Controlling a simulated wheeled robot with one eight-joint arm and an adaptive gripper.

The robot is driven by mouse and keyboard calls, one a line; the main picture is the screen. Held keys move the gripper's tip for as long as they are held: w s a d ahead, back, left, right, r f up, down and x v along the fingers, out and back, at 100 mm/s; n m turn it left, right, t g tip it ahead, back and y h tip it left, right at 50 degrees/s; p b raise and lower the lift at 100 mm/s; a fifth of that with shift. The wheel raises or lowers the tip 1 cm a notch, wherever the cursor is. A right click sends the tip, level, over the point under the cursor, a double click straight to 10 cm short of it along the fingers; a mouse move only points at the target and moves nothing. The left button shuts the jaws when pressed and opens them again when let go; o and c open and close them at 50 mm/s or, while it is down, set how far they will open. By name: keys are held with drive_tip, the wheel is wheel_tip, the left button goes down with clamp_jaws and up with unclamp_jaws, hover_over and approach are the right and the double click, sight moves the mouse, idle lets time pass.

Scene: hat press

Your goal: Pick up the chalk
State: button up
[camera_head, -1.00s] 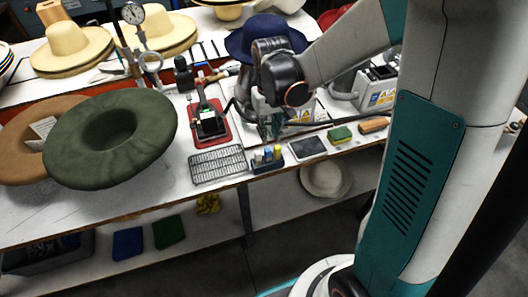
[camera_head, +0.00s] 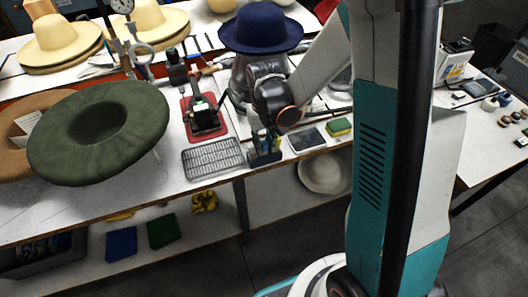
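Several small chalk sticks (camera_head: 263,148), with blue and pale yellow showing, stand in a dark holder (camera_head: 266,160) near the front edge of the table. My gripper (camera_head: 266,137) points down right over the holder, with its fingers at the chalk. The fingers are small and dark here and partly cover the sticks. I cannot tell whether they are touching a stick, or whether they are open or shut.
A wire rack (camera_head: 213,158) lies just left of the holder, and a dark tablet-like slab (camera_head: 307,139) and a green-yellow sponge (camera_head: 338,127) lie to its right. A green hat (camera_head: 60,145) overhangs the table's left side. A navy hat (camera_head: 262,27) stands behind my gripper.

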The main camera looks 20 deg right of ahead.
drive_tip(key=shift+s+r, duration=0.25)
drive_tip(key=shift+s, duration=0.05)
drive_tip(key=shift+w, duration=0.15)
clamp_jaws()
wheel_tip(320, 180, up, 20)
drive_tip(key=p, duration=0.6)
drive_tip(key=shift+p, duration=0.4)
